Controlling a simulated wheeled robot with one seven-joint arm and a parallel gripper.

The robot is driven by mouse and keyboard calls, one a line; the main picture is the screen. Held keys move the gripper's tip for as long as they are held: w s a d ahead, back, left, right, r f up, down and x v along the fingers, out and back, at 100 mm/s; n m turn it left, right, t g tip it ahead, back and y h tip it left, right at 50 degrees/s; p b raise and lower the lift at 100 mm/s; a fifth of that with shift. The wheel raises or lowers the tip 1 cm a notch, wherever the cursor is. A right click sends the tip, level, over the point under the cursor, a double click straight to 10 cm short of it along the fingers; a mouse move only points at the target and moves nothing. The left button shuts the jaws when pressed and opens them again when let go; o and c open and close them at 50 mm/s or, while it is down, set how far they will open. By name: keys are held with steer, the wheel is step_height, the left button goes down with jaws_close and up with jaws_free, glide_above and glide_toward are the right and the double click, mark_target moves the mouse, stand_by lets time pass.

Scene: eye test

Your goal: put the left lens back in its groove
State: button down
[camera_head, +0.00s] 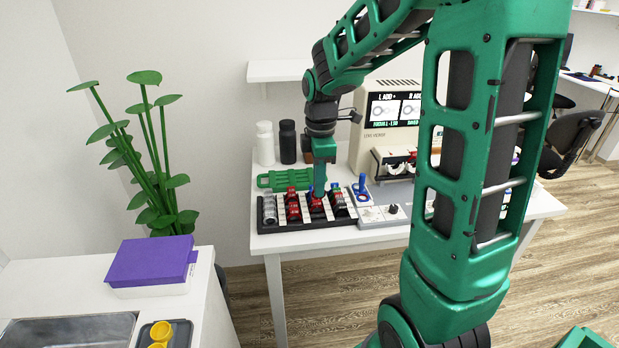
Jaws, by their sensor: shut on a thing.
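A black and white lens tray (348,222) lies near the front left of the white table, with several rows of grooves. Red-rimmed and dark-rimmed lenses stand in it, with paler ones at its left end. My gripper (319,193) points straight down over the middle of the tray. It is shut on a small red-rimmed lens (315,203) low among the rows. The fingers partly hide this lens, and I cannot tell whether it is in a groove. Which groove belongs to the left lens is too small to tell.
A lens meter (359,130) with a lit screen stands behind the tray. A blue upright tool (362,187) stands right of the tray. My arm hides the table's right part.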

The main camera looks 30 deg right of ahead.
glide_above(318, 207)
steer(key=s+a, duration=0.1)
steer(key=s, duration=0.1)
steer(key=shift+w+a+f, duration=0.1)
steer(key=shift+f, duration=1)
steer(key=shift+w+f, duration=0.1)
steer(key=shift+f, duration=1.25)
steer(key=shift+s+r, duration=0.1)
steer(key=shift+f, duration=1.6)
steer(key=c, duration=1.8)
jaws_free()
steer(key=shift+c, duration=0.2)
steer(key=shift+r, duration=0.1)
